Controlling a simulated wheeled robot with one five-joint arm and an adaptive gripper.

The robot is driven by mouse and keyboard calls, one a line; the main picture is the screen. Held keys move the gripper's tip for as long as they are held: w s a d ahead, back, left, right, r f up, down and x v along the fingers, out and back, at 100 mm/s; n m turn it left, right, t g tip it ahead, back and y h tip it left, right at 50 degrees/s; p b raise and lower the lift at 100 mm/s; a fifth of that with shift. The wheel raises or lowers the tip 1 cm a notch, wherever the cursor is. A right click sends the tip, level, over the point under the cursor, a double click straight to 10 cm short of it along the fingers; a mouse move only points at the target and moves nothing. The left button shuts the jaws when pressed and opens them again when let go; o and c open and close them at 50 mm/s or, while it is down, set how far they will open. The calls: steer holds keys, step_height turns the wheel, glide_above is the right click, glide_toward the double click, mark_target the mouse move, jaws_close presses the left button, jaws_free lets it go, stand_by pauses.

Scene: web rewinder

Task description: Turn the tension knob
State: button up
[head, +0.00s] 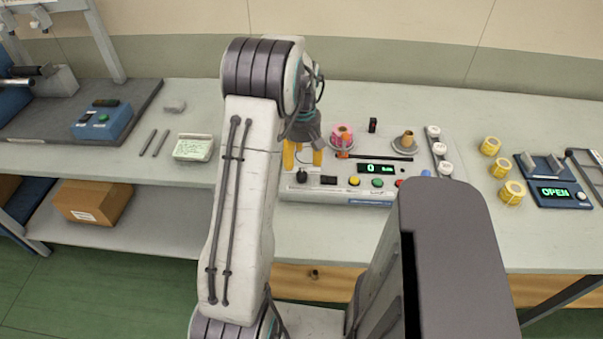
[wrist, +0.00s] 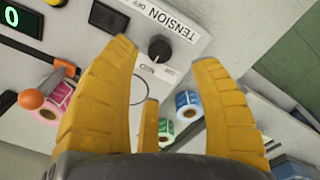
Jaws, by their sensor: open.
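The tension knob (wrist: 160,48) is a small black round knob beside the printed word TENSION on the pale front panel of the rewinder. In the head view, the knob (head: 301,176) shows at the left end of that panel. My gripper (wrist: 165,55) has yellow fingers spread open with nothing between them. In the wrist view the knob appears in the gap between the two long fingertips, apart from both. In the head view, my gripper (head: 303,157) points down just above and behind the knob, partly hidden by my arm.
The rewinder panel (head: 350,194) carries a green display (head: 377,168) reading 0 and coloured buttons. A pink roll (head: 342,135) stands behind it. Blue (wrist: 187,103) and green rolls show past my fingers. Yellow rolls (head: 511,192) and a device reading OPEN (head: 556,192) are on the right.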

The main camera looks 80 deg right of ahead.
mark_target(302, 174)
steer(key=shift+f, duration=3.35)
steer(key=shift+o, duration=0.2)
jaws_close()
